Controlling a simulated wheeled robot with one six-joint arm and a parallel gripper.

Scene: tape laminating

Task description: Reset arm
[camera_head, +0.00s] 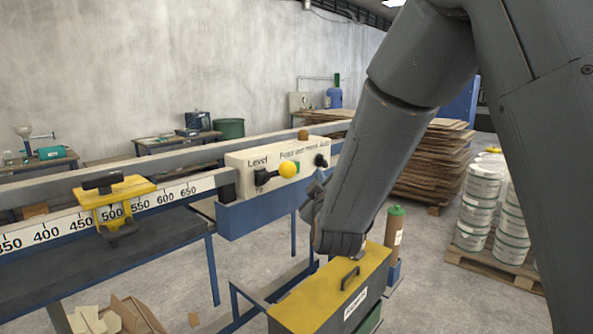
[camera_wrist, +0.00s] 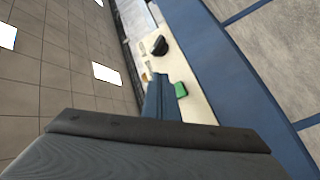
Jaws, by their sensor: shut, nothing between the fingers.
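My gripper (camera_head: 320,178) is small in the head view, in front of the right end of a cream control panel (camera_head: 248,178). In the wrist view my gripper (camera_wrist: 160,82) is shut and empty, its fingers pointing toward the panel (camera_wrist: 200,103). The panel carries a lever with a yellow ball (camera_head: 286,169), a green button and a black knob (camera_head: 320,161) near "Auto". The wrist view shows the green button (camera_wrist: 181,89) just right of the fingertips and the black knob (camera_wrist: 160,46) beyond them. I cannot tell whether the fingers touch anything.
A yellow clamp (camera_head: 113,205) sits on the ruler rail (camera_head: 45,233) at left. A yellow-topped box (camera_head: 335,285) with a handle stands below my wrist. Stacked boards (camera_head: 432,165) and white buckets (camera_head: 480,205) on a pallet are at right. Open cartons lie at lower left.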

